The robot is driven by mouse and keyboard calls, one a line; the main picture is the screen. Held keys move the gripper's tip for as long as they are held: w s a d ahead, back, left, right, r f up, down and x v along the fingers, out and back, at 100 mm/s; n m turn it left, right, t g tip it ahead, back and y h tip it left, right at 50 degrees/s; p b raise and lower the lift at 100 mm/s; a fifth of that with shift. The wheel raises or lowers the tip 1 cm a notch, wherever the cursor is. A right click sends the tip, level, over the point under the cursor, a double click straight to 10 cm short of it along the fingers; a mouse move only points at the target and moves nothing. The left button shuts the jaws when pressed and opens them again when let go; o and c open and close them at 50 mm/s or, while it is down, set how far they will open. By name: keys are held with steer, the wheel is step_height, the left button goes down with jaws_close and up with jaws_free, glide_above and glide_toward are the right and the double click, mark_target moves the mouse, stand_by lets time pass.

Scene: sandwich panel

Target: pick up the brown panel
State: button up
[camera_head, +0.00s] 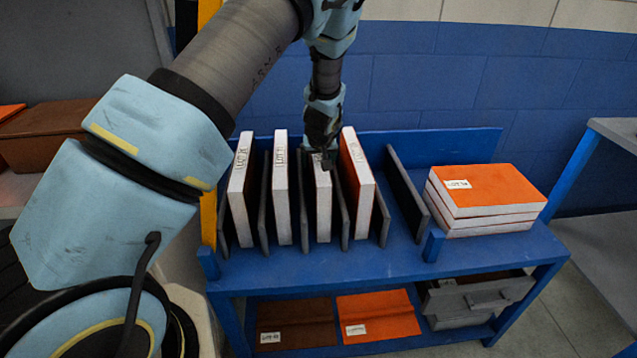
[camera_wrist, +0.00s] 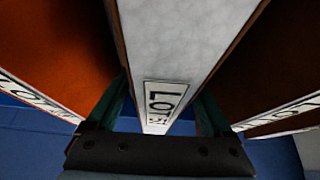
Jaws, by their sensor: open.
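My gripper (camera_head: 326,152) is over the third upright panel (camera_head: 322,205) from the left in the blue rack. In the wrist view my gripper (camera_wrist: 160,112) is open. Its two greenish fingers stand on either side of that panel's white edge (camera_wrist: 180,45), which carries a LOT label. Thin brown lines border this edge, so its faces look brown, but they are mostly hidden. Whether the fingers touch it, I cannot tell. A brown face (camera_wrist: 265,60) of a neighbouring panel shows at right. Another brown panel (camera_head: 296,318) lies on the lower shelf.
An upright orange panel (camera_head: 357,180) stands close on the right, and two white-edged panels (camera_head: 281,190) (camera_head: 240,200) on the left. Grey dividers (camera_head: 407,190) separate the slots. Stacked orange panels (camera_head: 487,187) lie at right on the blue bench (camera_head: 400,262).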

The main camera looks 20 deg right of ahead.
steer(key=shift+f, duration=0.15)
steer(key=shift+c, duration=0.2)
jaws_close()
stand_by(0.7)
stand_by(0.6)
